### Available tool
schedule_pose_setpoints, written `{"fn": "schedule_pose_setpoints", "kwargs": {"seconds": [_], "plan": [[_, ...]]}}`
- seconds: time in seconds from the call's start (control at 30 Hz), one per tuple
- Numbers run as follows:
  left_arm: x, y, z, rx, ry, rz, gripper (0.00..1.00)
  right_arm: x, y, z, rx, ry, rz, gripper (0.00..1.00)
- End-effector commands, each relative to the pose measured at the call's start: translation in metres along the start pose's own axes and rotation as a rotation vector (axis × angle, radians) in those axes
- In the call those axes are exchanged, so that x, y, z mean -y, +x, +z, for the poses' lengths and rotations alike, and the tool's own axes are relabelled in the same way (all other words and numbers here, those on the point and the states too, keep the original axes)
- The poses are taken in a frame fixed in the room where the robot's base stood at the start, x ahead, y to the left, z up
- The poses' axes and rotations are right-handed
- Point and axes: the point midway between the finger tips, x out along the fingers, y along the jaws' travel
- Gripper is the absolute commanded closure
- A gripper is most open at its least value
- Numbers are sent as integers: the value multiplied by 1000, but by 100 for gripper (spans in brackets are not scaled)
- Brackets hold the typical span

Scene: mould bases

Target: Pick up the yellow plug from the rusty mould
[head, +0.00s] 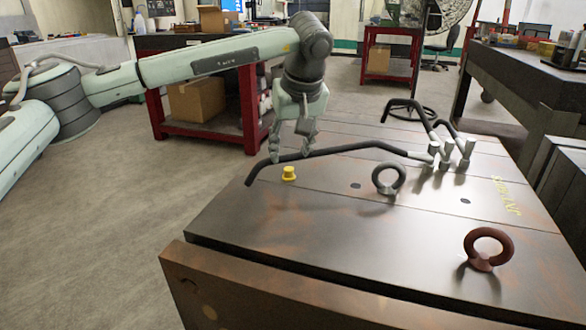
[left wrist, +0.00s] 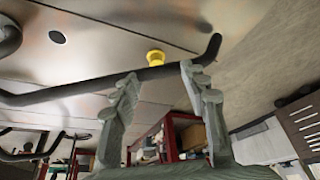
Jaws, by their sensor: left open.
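The yellow plug (head: 289,173) stands on top of the rusty mould (head: 300,225), near its left edge in the head view. A black hose (head: 345,149) runs over the mould just behind the plug. My left gripper (head: 291,159) points down behind the hose, close to the plug, with its fingers apart and nothing between them. In the left wrist view the plug (left wrist: 155,57) shows beyond the hose (left wrist: 95,87), between and above the open fingertips (left wrist: 159,73). The hose lies between fingers and plug there. My right gripper is not in view.
Two eye bolts, one dark (head: 389,180) and one reddish (head: 488,249), stand on the mould. Metal hose fittings (head: 447,160) rise at its far right. A red-framed table (head: 200,125) stands behind. Floor on the left is clear.

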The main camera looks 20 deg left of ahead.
Motion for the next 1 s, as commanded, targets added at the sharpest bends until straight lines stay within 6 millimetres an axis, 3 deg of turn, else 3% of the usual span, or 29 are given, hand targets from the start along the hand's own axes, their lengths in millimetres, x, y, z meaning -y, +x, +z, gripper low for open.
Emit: {"fn": "schedule_pose_setpoints", "kwargs": {"seconds": [0.43, 0.77, 1.0], "plan": [[-7, 58, -8, 6, -2, 2, 56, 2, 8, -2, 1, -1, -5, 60], [-8, 66, -8, 5, -2, 5, 56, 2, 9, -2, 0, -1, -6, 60], [-8, 65, -8, 5, -3, 5, 86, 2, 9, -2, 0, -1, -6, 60]]}}
